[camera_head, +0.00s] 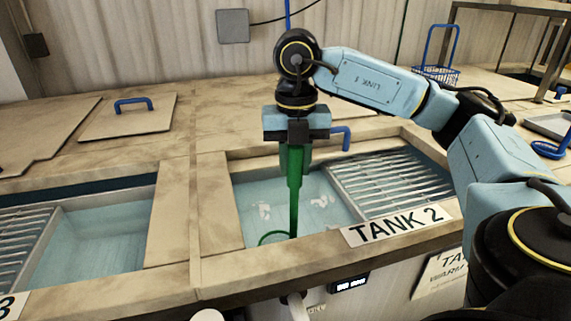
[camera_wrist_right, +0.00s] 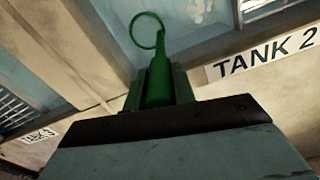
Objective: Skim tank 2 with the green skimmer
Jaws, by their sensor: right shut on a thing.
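The green skimmer (camera_head: 294,185) hangs nearly upright over tank 2, its hoop at the lower end by the tank's near left corner. I cannot tell whether the hoop is in the water. My right gripper (camera_head: 297,146) is shut on the skimmer's handle. In the right wrist view the skimmer (camera_wrist_right: 159,80) sticks out from between the fingers of the right gripper (camera_wrist_right: 158,92), with its round hoop at the far end. Tank 2 (camera_head: 265,253) holds pale blue water (camera_head: 315,210) with white flecks floating on it. Its label (camera_head: 397,226) reads TANK 2. My left gripper is not in view.
A slatted rack (camera_head: 395,182) covers the right part of tank 2. Another open tank (camera_head: 95,240) lies to the left, with a slatted rack too. A lid with a blue handle (camera_head: 133,105) lies behind it. A blue-handled basket (camera_head: 437,72) stands at the back right.

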